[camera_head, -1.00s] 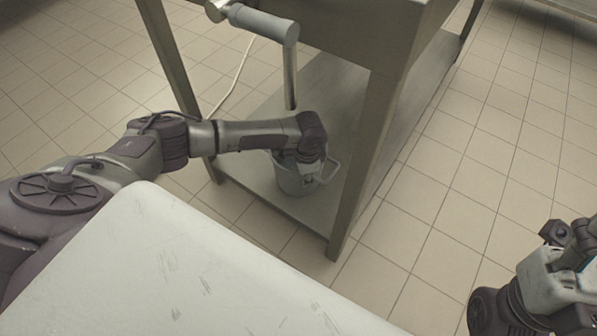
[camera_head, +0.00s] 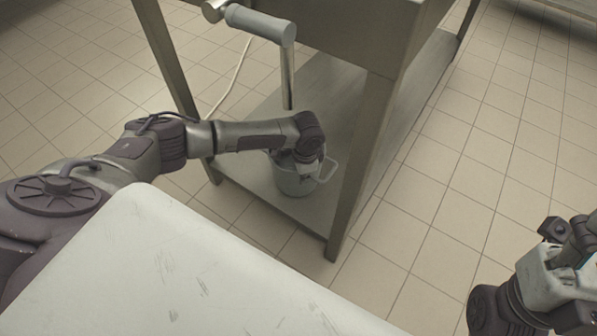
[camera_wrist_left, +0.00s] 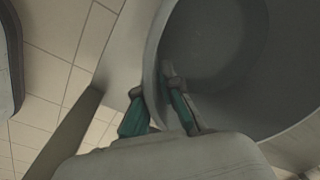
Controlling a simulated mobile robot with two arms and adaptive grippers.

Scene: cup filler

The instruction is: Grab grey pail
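The grey pail (camera_head: 293,184) stands upright on the lower shelf of the metal table, with its handle out to the right. My left gripper (camera_head: 305,160) reaches down over its top, and the wrist hides part of the rim in the head view. In the left wrist view the fingers (camera_wrist_left: 155,100) straddle the wall of the pail (camera_wrist_left: 215,60). One teal finger is inside and the other outside, both close to the wall, so the gripper looks shut on the rim. My right gripper (camera_head: 572,262) is at the lower right edge, partly cut off, away from the pail.
The table's front leg (camera_head: 361,165) stands just right of the pail, and another leg (camera_head: 176,75) is to the left. A grey-handled lever (camera_head: 260,22) hangs above. The lower shelf (camera_head: 240,185) has bare room around the pail. Tiled floor is open at right.

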